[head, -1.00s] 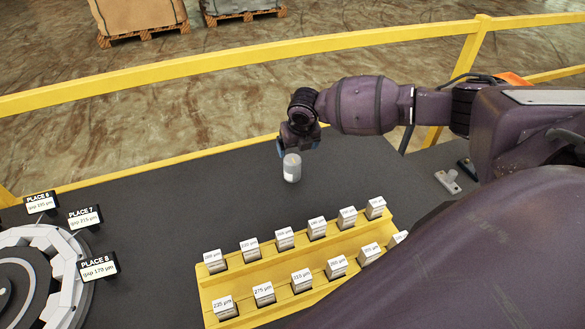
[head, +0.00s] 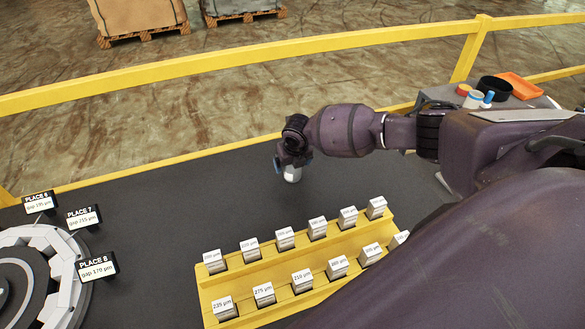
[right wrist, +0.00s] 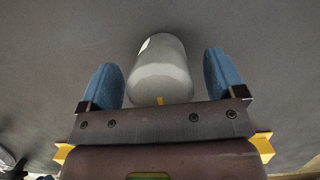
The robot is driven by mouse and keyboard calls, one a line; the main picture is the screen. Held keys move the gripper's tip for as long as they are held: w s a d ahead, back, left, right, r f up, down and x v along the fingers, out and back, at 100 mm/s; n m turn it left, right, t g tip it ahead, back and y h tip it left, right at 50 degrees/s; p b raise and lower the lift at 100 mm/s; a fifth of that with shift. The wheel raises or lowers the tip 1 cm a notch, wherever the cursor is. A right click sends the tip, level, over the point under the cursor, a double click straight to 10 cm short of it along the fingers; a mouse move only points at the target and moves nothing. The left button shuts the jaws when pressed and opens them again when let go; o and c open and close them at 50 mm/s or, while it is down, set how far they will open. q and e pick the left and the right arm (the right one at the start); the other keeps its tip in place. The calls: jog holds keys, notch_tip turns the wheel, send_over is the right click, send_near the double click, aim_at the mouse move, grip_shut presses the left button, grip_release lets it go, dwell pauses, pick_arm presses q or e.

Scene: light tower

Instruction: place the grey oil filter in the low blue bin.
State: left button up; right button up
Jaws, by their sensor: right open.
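The grey oil filter (head: 292,175) is a light grey cylinder standing on the dark table top behind the yellow rack. My right gripper (head: 280,166) is right at it and hides part of it. In the right wrist view the filter (right wrist: 161,70) lies between the two blue fingers (right wrist: 164,78), with a gap on each side. The fingers are open and not touching it. My left gripper is not in view. No low blue bin shows in these views.
A yellow rack (head: 243,262) with several labelled grey blocks stands in front. A round fixture (head: 62,262) with place signs is at the left. A side surface at the back right holds an orange tray (head: 520,86) and a black bowl (head: 495,88). A yellow rail (head: 230,63) runs behind.

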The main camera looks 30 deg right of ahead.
jog(key=shift+w+f, duration=0.1)
jog(key=shift+f, duration=0.25)
jog(key=shift+r, duration=0.1)
jog(key=c, duration=1.3)
